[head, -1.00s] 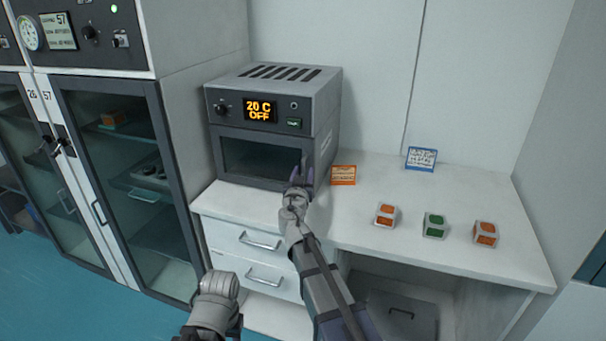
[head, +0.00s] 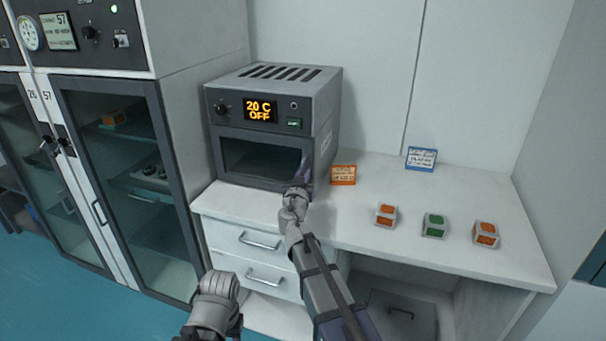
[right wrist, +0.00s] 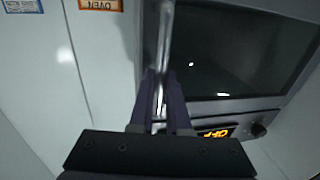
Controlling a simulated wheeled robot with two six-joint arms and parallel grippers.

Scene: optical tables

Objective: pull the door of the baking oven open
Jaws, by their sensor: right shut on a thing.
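The baking oven (head: 272,125) is a grey box on the white counter, with a display reading 20 C OFF. Its door (head: 262,158) has a dark window and looks shut. My right gripper (head: 303,168) is at the right edge of the door, where it hides most of the handle. In the right wrist view, my gripper fingers (right wrist: 161,105) are closed around the bright bar handle (right wrist: 165,45), beside the dark door window (right wrist: 235,55). Part of my left arm shows at the bottom of the head view, but its fingers do not show.
Several small blocks, orange and a green one (head: 434,225), sit on the counter (head: 480,195) to the right. A glass-door cabinet (head: 165,215) stands at left.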

